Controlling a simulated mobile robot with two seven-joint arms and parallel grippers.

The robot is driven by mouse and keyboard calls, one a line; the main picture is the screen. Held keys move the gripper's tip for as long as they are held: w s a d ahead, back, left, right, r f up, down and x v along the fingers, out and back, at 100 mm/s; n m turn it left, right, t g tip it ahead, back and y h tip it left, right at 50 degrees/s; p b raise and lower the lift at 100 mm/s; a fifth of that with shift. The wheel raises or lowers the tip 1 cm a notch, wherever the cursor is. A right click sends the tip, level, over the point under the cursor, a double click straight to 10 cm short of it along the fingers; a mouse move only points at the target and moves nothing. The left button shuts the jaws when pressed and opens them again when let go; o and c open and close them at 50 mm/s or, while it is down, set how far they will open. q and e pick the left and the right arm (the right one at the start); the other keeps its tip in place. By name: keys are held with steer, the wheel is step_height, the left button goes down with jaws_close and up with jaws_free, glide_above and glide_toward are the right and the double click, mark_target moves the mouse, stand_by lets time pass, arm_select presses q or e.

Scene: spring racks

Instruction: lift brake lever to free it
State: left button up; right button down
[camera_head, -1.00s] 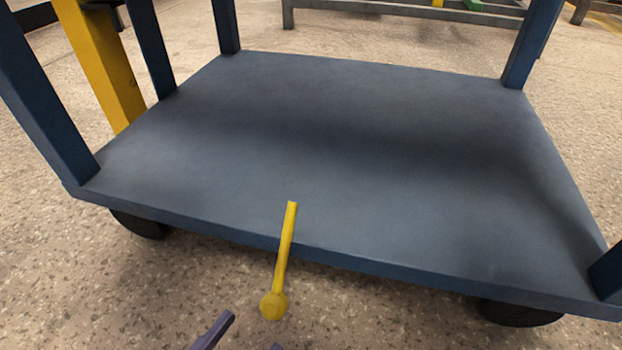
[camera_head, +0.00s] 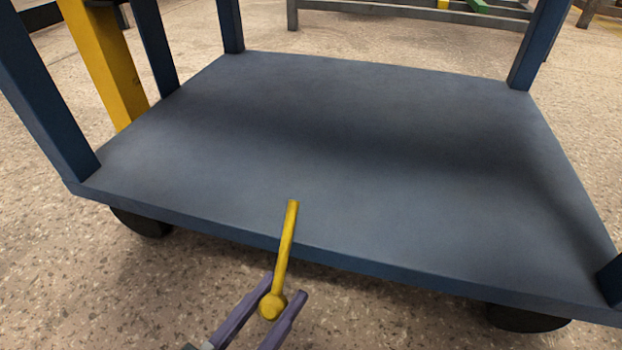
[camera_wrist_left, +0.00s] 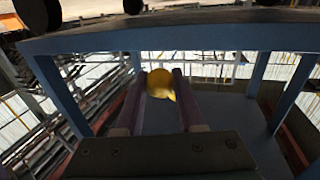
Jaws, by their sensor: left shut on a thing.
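The yellow brake lever (camera_head: 286,245) rises from its round knob over the front edge of the blue cart (camera_head: 330,130). My left gripper (camera_head: 283,298) has its two purple fingers on either side of the knob at the lever's lower end. In the left wrist view the knob (camera_wrist_left: 160,83) shows between the fingertips of the left gripper (camera_wrist_left: 163,88), and the gripper is shut on it. The cart's deck edge (camera_wrist_left: 190,38) crosses the top of that view. My right gripper is not in view.
Blue corner posts (camera_head: 45,90) stand on the cart. A yellow post (camera_head: 105,65) stands behind the left side. Dark wheels (camera_head: 142,222) sit under the deck. A grey rack frame (camera_head: 400,12) is at the back. The speckled floor (camera_head: 90,290) in front is clear.

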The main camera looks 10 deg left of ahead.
arm_select(q)
jaws_close()
stand_by(0.9)
